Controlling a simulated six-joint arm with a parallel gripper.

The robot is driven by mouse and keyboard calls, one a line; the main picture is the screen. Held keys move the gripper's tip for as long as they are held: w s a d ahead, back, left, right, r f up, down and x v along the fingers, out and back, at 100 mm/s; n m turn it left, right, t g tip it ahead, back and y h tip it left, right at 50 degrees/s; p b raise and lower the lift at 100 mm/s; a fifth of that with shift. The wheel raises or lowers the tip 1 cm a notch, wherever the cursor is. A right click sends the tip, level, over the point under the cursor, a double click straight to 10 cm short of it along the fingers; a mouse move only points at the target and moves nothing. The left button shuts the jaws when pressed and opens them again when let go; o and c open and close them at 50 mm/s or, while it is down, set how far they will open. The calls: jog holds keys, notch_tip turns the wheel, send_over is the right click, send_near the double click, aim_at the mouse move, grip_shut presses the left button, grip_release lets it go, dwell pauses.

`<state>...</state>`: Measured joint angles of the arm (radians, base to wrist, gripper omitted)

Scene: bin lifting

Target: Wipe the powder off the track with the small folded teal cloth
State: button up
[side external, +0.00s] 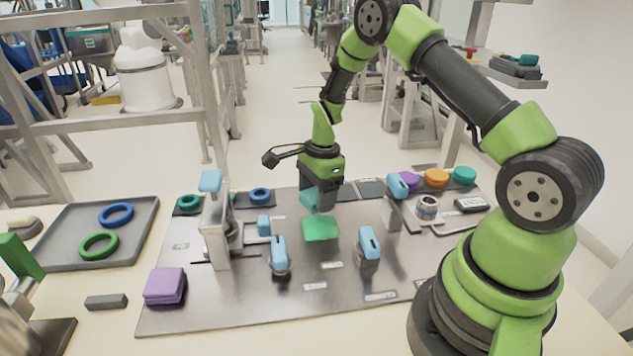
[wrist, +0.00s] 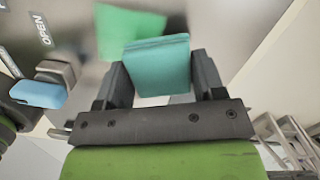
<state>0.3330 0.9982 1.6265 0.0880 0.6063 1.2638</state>
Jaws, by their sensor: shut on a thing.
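My gripper (side external: 318,198) points down over the middle of the metal plate (side external: 215,305). It is shut on the small folded teal cloth (wrist: 158,68), which sits between both fingers in the wrist view. The cloth also shows below the fingers in the side view (side external: 309,199). A flat bright green patch (side external: 320,229) lies on the plate just in front of the cloth; it also shows beyond the cloth in the wrist view (wrist: 125,32). I cannot tell whether this patch is powder, and I cannot make out a distinct track. Whether the cloth touches the plate is unclear.
Blue-topped clamps (side external: 279,254) and (side external: 369,246) stand in front of the green patch on either side. A taller blue-topped post (side external: 214,225) stands left. A folded purple cloth (side external: 165,286) lies at the plate's left edge. A grey tray (side external: 70,255) holds rings.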

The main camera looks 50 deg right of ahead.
aim_at(321, 239)
notch_tip(321, 239, down, 3)
jog(key=shift+s+a, duration=2.65)
jog(key=shift+a, duration=0.05)
jog(key=shift+c, duration=0.2)
jog(key=w+d, duration=0.5)
jog(key=shift+d, duration=0.1)
jog(key=shift+w+d, duration=0.15)
jog(key=shift+d, duration=0.1)
jog(key=shift+s+a, duration=2.5)
jog(key=shift+a, duration=0.15)
jog(key=shift+w+d, duration=2.45)
jog(key=shift+d, duration=0.05)
notch_tip(321, 239, up, 2)
jog(key=shift+w+d+r, duration=0.1)
jog(key=shift+r, duration=2.95)
